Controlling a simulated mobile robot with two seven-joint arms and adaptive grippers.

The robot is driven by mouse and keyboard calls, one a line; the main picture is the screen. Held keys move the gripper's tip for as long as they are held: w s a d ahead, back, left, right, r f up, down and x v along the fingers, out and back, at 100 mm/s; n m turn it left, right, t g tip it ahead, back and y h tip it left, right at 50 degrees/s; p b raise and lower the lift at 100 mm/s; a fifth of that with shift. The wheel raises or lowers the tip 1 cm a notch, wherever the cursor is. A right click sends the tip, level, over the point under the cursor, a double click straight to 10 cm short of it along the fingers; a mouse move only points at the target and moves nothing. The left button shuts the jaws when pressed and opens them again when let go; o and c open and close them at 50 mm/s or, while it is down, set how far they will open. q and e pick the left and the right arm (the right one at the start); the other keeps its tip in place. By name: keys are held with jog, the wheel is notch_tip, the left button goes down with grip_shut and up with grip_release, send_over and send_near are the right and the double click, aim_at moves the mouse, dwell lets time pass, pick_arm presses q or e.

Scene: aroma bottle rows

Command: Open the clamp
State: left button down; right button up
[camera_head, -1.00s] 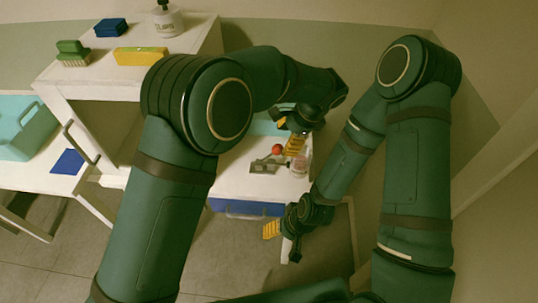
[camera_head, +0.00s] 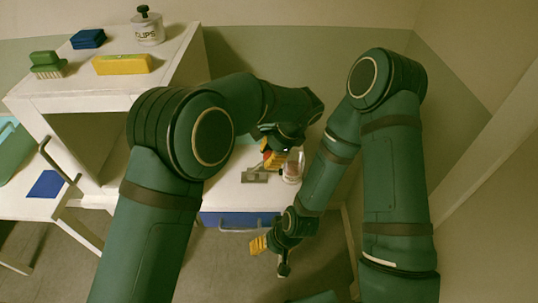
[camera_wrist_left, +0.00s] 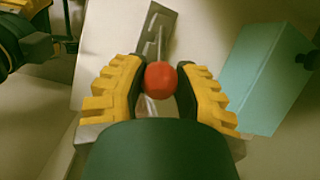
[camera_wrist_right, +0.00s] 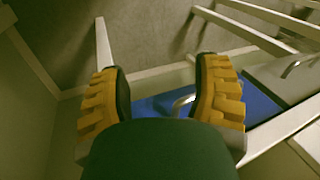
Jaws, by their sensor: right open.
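The clamp (camera_head: 254,177) is a small grey metal piece on the white table, partly hidden by my left arm in the head view. In the left wrist view, its metal base (camera_wrist_left: 156,25) and lever reach toward a red ball knob (camera_wrist_left: 161,80). My left gripper (camera_head: 272,157) is over the clamp, with its yellow fingers (camera_wrist_left: 161,88) drawn in on both sides of the red knob, seemingly touching it. My right gripper (camera_head: 262,244) is open and empty, low in front of the table; its spread fingers (camera_wrist_right: 160,92) show in the right wrist view.
A glass jar (camera_head: 292,170) stands right of the clamp. A blue drawer front (camera_head: 220,218) with a metal handle lies below the tabletop, near my right gripper. A teal box (camera_wrist_left: 265,80) is beside the clamp. A raised white shelf (camera_head: 75,88) at left holds several items.

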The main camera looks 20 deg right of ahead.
aim_at(260, 163)
pick_arm(q)
jog(key=shift+w+a+r+g+h+p, duration=0.2)
jog(key=shift+a+r+h+p, duration=0.2)
jog(key=shift+a+h, duration=0.35)
jog(key=shift+w+a+r+g+h+p, duration=0.2)
jog(key=shift+a+r+h+p, duration=0.15)
jog(key=shift+a+h, duration=0.35)
jog(key=shift+w+a+g+h+p, duration=0.15)
jog(key=shift+a+g+h+p, duration=0.15)
jog(key=shift+a+h, duration=0.5)
jog(key=shift+w+a+g+h+p, duration=0.15)
jog(key=shift+a+g+h, duration=0.2)
jog(key=shift+h, duration=0.7)
